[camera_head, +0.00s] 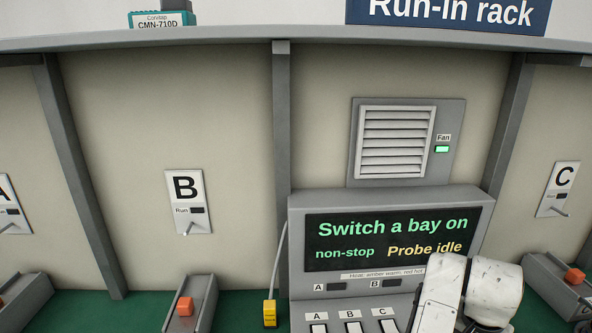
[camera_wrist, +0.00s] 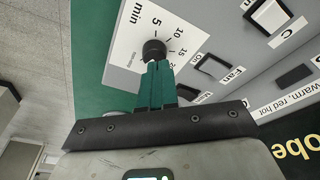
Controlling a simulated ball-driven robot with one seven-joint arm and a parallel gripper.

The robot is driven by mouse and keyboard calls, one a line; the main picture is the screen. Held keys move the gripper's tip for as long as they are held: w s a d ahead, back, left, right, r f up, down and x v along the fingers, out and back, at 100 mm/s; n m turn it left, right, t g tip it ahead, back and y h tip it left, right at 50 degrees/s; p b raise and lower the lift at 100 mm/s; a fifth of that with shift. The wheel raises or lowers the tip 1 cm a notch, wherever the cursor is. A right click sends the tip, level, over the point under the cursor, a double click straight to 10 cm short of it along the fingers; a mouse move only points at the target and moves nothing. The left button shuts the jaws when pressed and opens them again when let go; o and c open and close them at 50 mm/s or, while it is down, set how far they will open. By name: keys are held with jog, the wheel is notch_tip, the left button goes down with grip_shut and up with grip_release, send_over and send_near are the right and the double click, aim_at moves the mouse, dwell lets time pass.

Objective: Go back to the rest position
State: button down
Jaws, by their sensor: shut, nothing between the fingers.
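My gripper (camera_wrist: 158,72) shows in the wrist view with its two teal fingers together and nothing between them. Its tips are right by a black knob (camera_wrist: 154,50) on a white timer dial (camera_wrist: 135,45) marked in minutes. I cannot tell whether they touch it. In the head view my white arm is at the lower right, in front of the console (camera_head: 390,200), and my gripper is out of sight. The console screen (camera_head: 400,238) reads "Switch a bay on", "non-stop" and "Probe idle".
Rocker switches (camera_wrist: 212,68) lie right of the dial. In the head view, switches A, B and C (camera_head: 350,328) line the console front. A green light (camera_head: 442,149) glows under "Fan". A yellow probe (camera_head: 270,313) stands left of the console. Bay B's plate (camera_head: 188,200) is further left.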

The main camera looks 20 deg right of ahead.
jog(key=s+f+n, duration=0.1)
jog(key=s+n, duration=0.1)
jog(key=s+a+f+n+h, duration=0.1)
jog(key=s+f+n, duration=0.1)
jog(key=s+f+n+t+h, duration=0.1)
jog(key=n, duration=0.1)
jog(key=shift+s+a+f+n, duration=0.2)
jog(key=shift+s+a+n, duration=0.1)
jog(key=shift+s, duration=0.1)
jog(key=s+a+f+n, duration=0.1)
jog(key=s+a+f, duration=0.1)
jog(key=s+a+f+n+y, duration=0.1)
jog(key=s+a, duration=0.1)
jog(key=a, duration=0.1)
jog(key=s+a+f+n+y, duration=0.1)
jog(key=s+a+f+n, duration=0.1)
jog(key=a, duration=0.1)
jog(key=shift+f, duration=0.3)
jog(key=s+a+f+n+y, duration=0.2)
jog(key=s+a+f, duration=0.1)
jog(key=s+a, duration=0.3)
jog(key=a, duration=0.2)
jog(key=shift+a, duration=0.4)
